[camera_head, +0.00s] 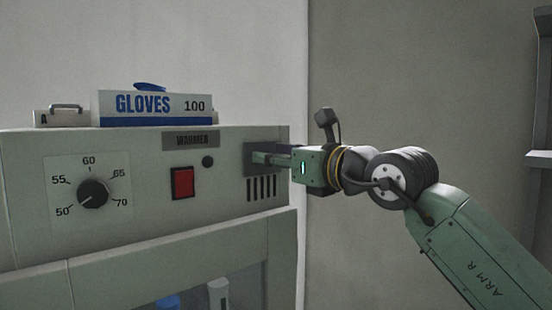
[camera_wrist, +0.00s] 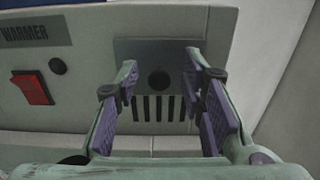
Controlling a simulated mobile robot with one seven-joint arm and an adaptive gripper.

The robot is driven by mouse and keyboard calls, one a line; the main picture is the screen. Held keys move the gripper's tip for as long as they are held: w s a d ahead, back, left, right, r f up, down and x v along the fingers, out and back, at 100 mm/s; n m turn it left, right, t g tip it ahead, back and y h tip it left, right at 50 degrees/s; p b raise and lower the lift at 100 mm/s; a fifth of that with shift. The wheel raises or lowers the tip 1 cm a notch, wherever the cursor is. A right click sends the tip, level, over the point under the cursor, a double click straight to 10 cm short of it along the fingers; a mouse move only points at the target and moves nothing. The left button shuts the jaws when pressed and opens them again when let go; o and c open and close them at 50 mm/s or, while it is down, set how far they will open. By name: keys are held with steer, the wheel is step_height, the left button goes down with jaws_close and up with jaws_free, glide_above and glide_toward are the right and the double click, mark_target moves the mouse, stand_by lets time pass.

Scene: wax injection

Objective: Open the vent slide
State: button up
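The vent slide is a dark grey plate (camera_wrist: 140,52) with a round dark knob (camera_wrist: 159,80) on the warmer's front. Several vertical vent slots (camera_wrist: 146,108) show as dark lines below the knob. In the head view the plate (camera_head: 249,166) is partly hidden behind my gripper (camera_head: 262,157). My gripper, also in the wrist view (camera_wrist: 161,72), is open, with purple-padded fingers to the left and right of the knob. Gaps show between the knob and both fingers. I cannot tell how far the fingertips are from the plate.
The warmer (camera_head: 130,248) carries a temperature dial (camera_head: 92,193) and a red switch (camera_head: 182,182) left of the vent. A gloves box (camera_head: 155,108) and a small case (camera_head: 62,117) stand on top. Bare wall lies to the right.

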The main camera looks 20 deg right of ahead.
steer(key=v, duration=1.2)
stand_by(0.6)
